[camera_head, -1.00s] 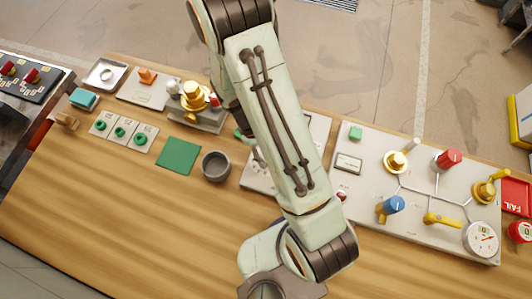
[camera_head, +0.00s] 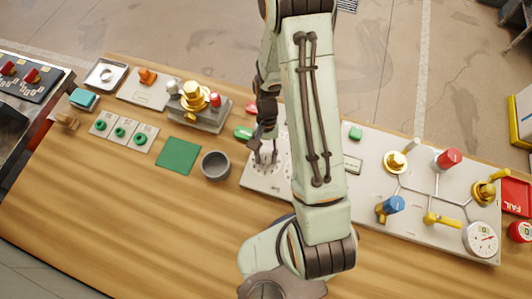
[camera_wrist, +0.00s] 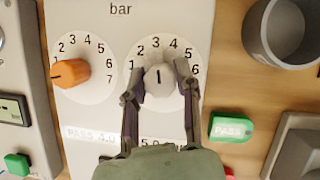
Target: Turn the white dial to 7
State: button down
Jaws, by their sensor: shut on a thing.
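The white dial (camera_wrist: 159,84) sits on a light panel in the wrist view, on a round scale. The numbers 2 to 6 read clearly around its top and right; the lower part of the scale is hidden by my gripper. Its short dark mark points up, near 3. My gripper (camera_wrist: 159,70) is shut on the white dial, one finger at each side. In the head view my gripper (camera_head: 264,152) is over the panel (camera_head: 257,184), and the white dial cannot be made out there.
An orange dial (camera_wrist: 70,73) sits left of the white one, its tip toward 1. A green PASS block (camera_wrist: 230,127) and a grey cup (camera_wrist: 285,30) lie to the right. A valve board (camera_head: 420,222) stands right of my arm.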

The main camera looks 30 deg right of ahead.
jog(key=m+t+y, duration=0.1)
jog(key=m, duration=0.3)
jog(key=shift+m, duration=0.3)
jog(key=m+t+y, duration=0.1)
jog(key=m, duration=0.3)
jog(key=shift+m+t, duration=0.3)
jog(key=shift+t, duration=0.1)
jog(key=m+t, duration=0.1)
jog(key=m, duration=0.3)
jog(key=shift+m+t, duration=0.3)
jog(key=shift+t, duration=0.1)
jog(key=m, duration=0.2)
jog(key=m+t, duration=0.1)
jog(key=m, duration=0.1)
jog(key=shift+m+t, duration=0.3)
jog(key=c, duration=0.8)
grip_release()
